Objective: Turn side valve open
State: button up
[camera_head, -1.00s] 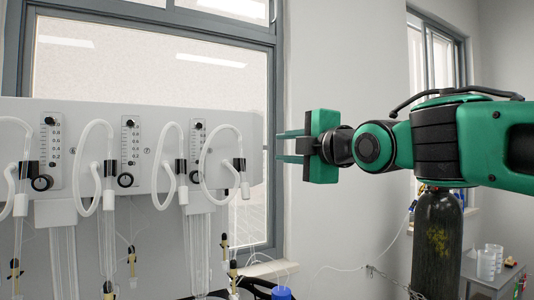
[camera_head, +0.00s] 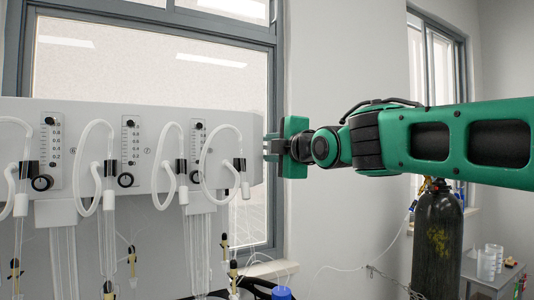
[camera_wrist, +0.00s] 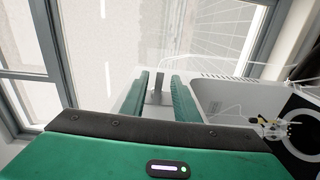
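The white distiller panel (camera_head: 90,175) stands at the left in the head view, with knobs, flow gauges and looped tubes on its front. My gripper (camera_head: 269,147) is at the panel's right end, fingers pointing left. In the wrist view my gripper (camera_wrist: 160,78) is open, with a green finger on each side. A small grey upright piece, which looks like the side valve's handle (camera_wrist: 158,92), stands between the fingers with a gap on both sides. In the head view this handle is not clearly visible. The panel's white side (camera_wrist: 225,97) lies right of the fingers in the wrist view.
A window (camera_head: 150,75) is behind the panel. A dark gas cylinder (camera_head: 437,240) stands at the lower right, near a small table with beakers (camera_head: 487,262). A blue-capped bottle (camera_head: 281,293) is below the gripper.

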grip_shut()
jog(key=shift+n, duration=0.4)
grip_release()
jog(key=shift+r, duration=0.1)
jog(key=shift+s, duration=0.1)
jog(key=v, duration=1)
jog(key=shift+s+d, duration=0.15)
jog(key=shift+s, duration=0.1)
